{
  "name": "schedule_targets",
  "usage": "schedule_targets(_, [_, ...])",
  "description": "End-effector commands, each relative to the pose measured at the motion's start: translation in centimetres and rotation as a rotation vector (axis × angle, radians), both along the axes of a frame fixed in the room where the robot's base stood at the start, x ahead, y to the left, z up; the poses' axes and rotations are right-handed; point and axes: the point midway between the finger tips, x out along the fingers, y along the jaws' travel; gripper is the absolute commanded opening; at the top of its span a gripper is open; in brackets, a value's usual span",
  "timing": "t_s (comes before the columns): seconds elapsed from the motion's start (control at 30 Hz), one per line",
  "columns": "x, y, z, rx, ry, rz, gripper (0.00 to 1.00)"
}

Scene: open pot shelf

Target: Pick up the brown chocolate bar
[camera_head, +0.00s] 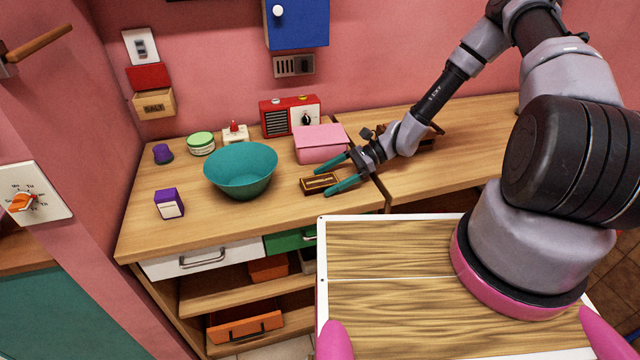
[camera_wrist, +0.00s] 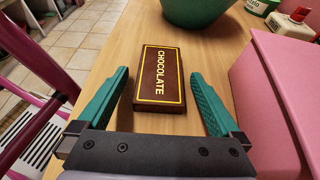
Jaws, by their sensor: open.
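The brown chocolate bar (camera_head: 319,183) lies flat on the wooden counter, between the teal bowl and my arm. In the wrist view the chocolate bar (camera_wrist: 159,78) shows a yellow border and the word CHOCOLATE. My gripper (camera_head: 338,173) is open, with teal fingers low over the counter. In the wrist view my gripper (camera_wrist: 162,92) has one finger on each side of the bar's near part. A gap shows between the bar and each finger, and nothing is held.
A teal bowl (camera_head: 241,170) stands just left of the bar; it also shows ahead in the wrist view (camera_wrist: 196,10). A pink box (camera_head: 320,143) stands close behind the gripper, near the right finger in the wrist view (camera_wrist: 285,85). A purple box (camera_head: 169,203) sits farther left. The counter's front edge is nearby.

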Motion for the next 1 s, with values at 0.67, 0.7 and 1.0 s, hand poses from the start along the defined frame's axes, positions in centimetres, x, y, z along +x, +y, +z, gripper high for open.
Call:
schedule_targets(0.67, [0.1,0.0,0.6,0.000,-0.001,0.000,0.08])
schedule_targets(0.7, [0.1,0.0,0.9,0.001,-0.002,0.000,0.08])
schedule_targets(1.0, [0.1,-0.1,6.4,0.000,-0.005,0.001,0.08])
